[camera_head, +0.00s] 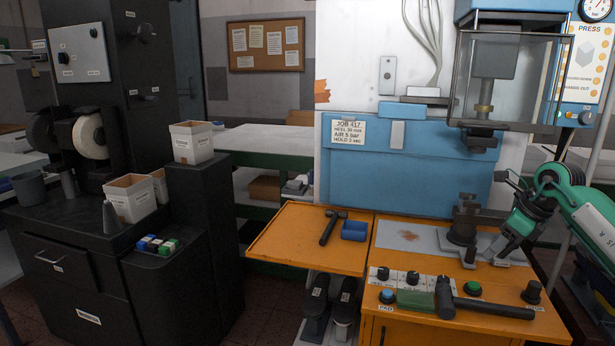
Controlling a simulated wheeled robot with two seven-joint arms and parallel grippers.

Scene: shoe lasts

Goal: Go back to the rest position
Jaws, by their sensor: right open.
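My right gripper (505,250) comes in from the right on a green and white arm (585,215). Its dark jaws are open and point down and left, with nothing seen between them. They are over the right part of the grey plate (420,238) on the orange bench, just right of a dark metal post fixture (464,220). Whether the fingertips touch the plate or a small block there, I cannot tell. My left gripper is not in view.
A blue press (420,165) with a clear guard (515,80) stands behind. A dark hammer (485,305) lies across the front control panel; another hammer (332,228) and a blue tray (355,230) lie left. Two dark shoe lasts (317,305) (345,305) stand below. A black machine (90,250) is far left.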

